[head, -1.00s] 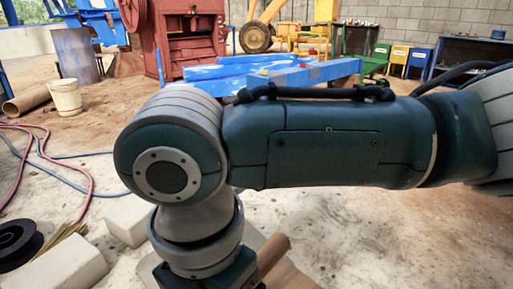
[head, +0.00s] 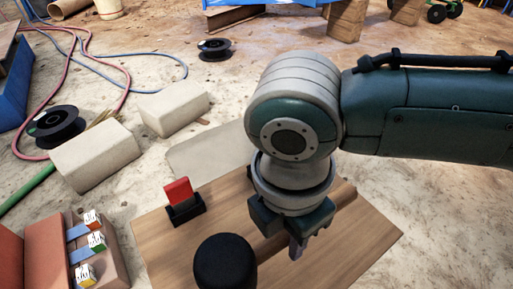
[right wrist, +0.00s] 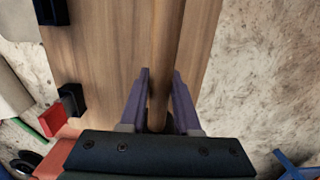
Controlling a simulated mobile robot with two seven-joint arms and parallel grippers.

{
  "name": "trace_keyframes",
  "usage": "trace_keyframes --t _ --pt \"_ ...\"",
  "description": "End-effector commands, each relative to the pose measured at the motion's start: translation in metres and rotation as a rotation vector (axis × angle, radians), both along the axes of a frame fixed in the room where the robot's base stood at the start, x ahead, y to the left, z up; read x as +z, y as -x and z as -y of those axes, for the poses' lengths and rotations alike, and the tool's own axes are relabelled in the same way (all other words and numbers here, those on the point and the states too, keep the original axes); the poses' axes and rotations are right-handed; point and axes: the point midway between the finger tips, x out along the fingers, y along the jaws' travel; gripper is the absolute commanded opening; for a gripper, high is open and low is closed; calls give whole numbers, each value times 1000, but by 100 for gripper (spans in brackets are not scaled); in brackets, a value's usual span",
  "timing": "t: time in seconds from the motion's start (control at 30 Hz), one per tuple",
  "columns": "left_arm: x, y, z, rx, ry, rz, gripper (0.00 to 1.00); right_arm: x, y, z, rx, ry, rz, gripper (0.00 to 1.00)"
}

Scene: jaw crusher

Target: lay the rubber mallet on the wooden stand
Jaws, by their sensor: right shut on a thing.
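The rubber mallet has a black head (head: 224,264) at the near edge of the head view and a brown wooden handle (head: 268,247) slanting up to the right. The wooden stand (head: 165,236) is a flat wood-grained board under it. My right gripper (head: 298,248) is over the board, shut on the handle. The right wrist view shows the handle (right wrist: 164,60) between my two fingers (right wrist: 160,95); the mallet head is hidden there. I cannot tell whether the mallet touches the board. My left gripper is not in view.
A black holder with a red tab (head: 180,192) stands on the board's left part. Pale blocks (head: 96,155) (head: 174,105), black reels (head: 56,127) and hoses lie on the floor beyond. A bin with labelled cubes (head: 97,241) is at lower left. The board's right part is bare.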

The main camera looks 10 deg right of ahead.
Motion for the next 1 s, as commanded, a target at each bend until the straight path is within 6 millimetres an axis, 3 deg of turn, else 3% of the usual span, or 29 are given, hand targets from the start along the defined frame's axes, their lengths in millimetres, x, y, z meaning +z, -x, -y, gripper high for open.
trace_keyframes --t 0.17,0.43,0.83,0.87,1.0 --pt "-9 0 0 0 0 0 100 -13 -1 -1 0 -4 2 0" --pt "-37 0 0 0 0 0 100 -52 0 -1 -1 -1 1 0" --pt "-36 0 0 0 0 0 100 -54 0 -1 0 -4 2 0" --pt "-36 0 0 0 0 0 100 -53 0 0 0 -1 1 34" --pt "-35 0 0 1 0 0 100 -53 0 0 0 -1 1 50"
